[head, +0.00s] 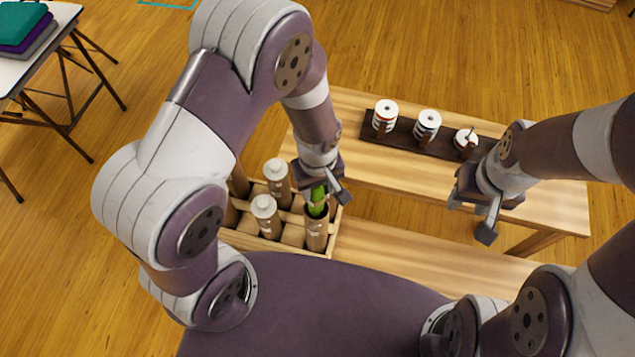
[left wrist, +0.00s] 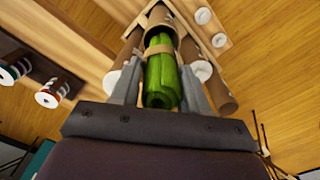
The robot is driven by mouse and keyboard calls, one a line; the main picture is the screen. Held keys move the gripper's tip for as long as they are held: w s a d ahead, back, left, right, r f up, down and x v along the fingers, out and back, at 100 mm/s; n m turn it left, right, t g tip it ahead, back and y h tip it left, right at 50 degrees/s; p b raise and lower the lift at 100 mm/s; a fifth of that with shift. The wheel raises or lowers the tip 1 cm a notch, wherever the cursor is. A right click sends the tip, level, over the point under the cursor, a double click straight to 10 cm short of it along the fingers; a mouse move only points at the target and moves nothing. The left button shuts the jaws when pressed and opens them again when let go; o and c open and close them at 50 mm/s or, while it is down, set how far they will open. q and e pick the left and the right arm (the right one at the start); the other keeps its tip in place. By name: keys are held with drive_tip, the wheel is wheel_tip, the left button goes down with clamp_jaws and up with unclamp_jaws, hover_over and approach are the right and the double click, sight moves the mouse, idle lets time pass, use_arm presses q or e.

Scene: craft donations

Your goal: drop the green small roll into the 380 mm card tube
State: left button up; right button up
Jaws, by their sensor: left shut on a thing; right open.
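The green small roll (head: 317,200) is held upright in my left gripper (head: 322,192), at the mouth of a brown card tube (head: 316,231) in the wooden crate (head: 262,244). In the left wrist view the green roll (left wrist: 161,80) sits between the two fingers, with a tan band around it. Its far end meets the open tube (left wrist: 160,17); I cannot tell how far inside it is. The tube's length marking is not readable. My right gripper (head: 478,212) is open and empty above the bench's right part.
Other tubes stand in the crate, two with white caps (head: 265,205) (head: 276,168). A dark rack (head: 401,137) with several white-topped spools is on the wooden bench (head: 360,176). A table with folded cloth (head: 24,30) stands at the far left.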

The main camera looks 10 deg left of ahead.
use_arm(q)
drive_tip(key=shift+s+f, duration=0.4)
drive_tip(key=shift+f, duration=0.1)
drive_tip(key=o, duration=1.1)
drive_tip(key=shift+w, duration=0.25)
drive_tip(key=shift+s, duration=0.1)
wheel_tip(320, 180, up, 13)
drive_tip(key=shift+f+b, duration=0.15)
drive_tip(key=shift+b, duration=0.65)
